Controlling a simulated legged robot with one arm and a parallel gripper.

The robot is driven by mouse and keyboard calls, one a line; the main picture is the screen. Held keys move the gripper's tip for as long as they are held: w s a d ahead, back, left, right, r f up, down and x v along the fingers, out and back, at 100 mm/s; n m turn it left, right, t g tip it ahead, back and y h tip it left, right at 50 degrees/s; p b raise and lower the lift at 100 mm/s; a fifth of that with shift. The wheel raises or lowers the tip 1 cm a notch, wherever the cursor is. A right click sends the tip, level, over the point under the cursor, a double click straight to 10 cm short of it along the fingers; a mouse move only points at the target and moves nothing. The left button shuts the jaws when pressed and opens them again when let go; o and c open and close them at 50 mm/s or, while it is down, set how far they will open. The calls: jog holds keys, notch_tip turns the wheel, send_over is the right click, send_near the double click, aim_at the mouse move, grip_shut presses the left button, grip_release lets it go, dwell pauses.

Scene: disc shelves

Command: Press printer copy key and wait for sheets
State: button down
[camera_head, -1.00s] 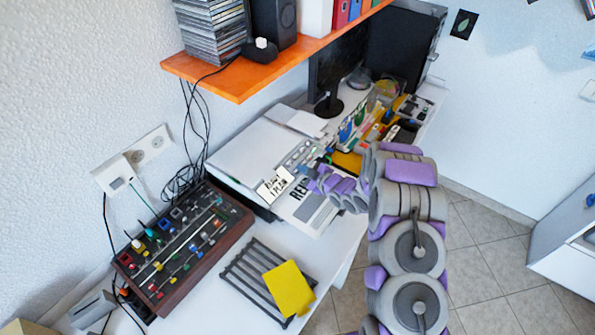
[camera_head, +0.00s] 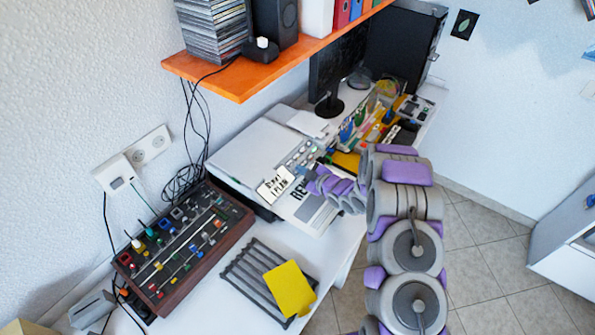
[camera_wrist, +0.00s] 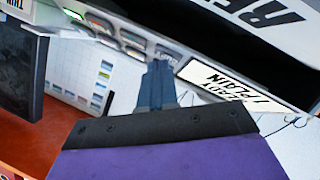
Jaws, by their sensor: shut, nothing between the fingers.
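The white printer (camera_head: 250,150) stands on the desk, with a row of grey keys (camera_head: 303,152) along its front panel. A white label (camera_head: 275,186) with black lettering sits at the panel's near end. My gripper (camera_head: 312,183) is low over the printer's front, close to the label and keys. In the wrist view my shut, empty gripper (camera_wrist: 158,68) points at the key panel (camera_wrist: 130,38), with the label (camera_wrist: 230,86) to its right. I cannot tell whether the fingertips touch a key. Black lettering (camera_head: 300,191) shows on a white surface below the panel.
A dark slatted rack (camera_head: 245,277) with a yellow sheet (camera_head: 290,288) lies on the near desk. A mixer-like box (camera_head: 183,248) with coloured knobs is at left. An orange shelf (camera_head: 240,85) overhangs the wall side. A monitor (camera_head: 335,65) and cluttered items stand beyond the printer.

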jog(key=shift+a+f, duration=0.1)
jog(key=shift+f, duration=0.05)
dwell(0.4)
jog(key=shift+s+d+r, duration=0.15)
jog(key=shift+d+r, duration=0.2)
jog(key=shift+r, duration=0.45)
jog(key=shift+r, duration=0.1)
